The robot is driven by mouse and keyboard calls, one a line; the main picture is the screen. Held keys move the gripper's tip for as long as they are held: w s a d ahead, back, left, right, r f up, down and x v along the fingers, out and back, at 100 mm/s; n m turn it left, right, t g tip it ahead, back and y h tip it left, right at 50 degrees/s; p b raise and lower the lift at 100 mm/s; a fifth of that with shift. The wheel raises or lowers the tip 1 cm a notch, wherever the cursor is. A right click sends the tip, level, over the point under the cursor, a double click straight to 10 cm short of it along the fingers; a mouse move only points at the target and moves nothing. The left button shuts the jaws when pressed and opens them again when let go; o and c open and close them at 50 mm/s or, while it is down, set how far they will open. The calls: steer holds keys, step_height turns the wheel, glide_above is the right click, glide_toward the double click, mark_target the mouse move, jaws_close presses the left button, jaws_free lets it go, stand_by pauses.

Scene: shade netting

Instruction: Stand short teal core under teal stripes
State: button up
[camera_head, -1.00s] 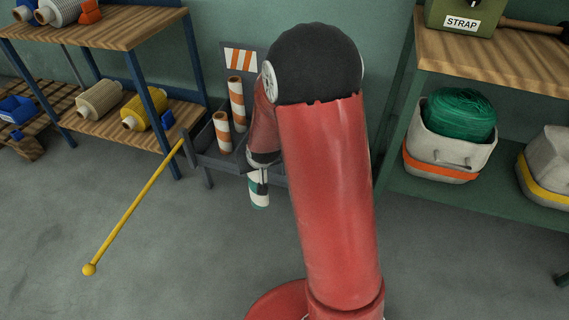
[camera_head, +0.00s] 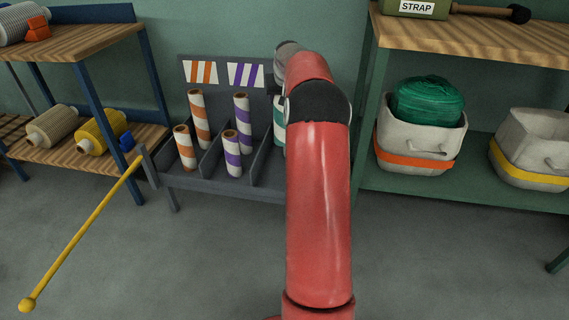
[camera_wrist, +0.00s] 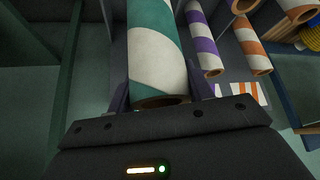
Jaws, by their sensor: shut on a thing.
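The short teal core (camera_wrist: 155,45), a white tube with teal spiral stripes, fills the upper middle of the wrist view, its open end facing my palm. My gripper (camera_wrist: 160,90) is shut on it, with a finger on each side. In the head view a strip of teal and white core (camera_head: 279,122) shows just left of my arm, at the right part of the grey rack (camera_head: 215,183). My arm hides the gripper there and the area where a teal-striped sign could be. I cannot tell whether the core's foot touches the rack.
Two orange-striped cores (camera_head: 199,118) stand in the rack's left bay under the orange sign (camera_head: 200,73). Two purple-striped cores (camera_head: 242,122) stand in the bay beside it under the purple sign (camera_head: 245,75). A green shelf (camera_head: 460,190) stands close on the right. A yellow pole (camera_head: 85,230) slants at left.

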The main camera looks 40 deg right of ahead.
step_height(320, 180, down, 19)
steer(key=b, duration=0.3)
steer(key=shift+f, duration=0.1)
steer(key=o, duration=1.4)
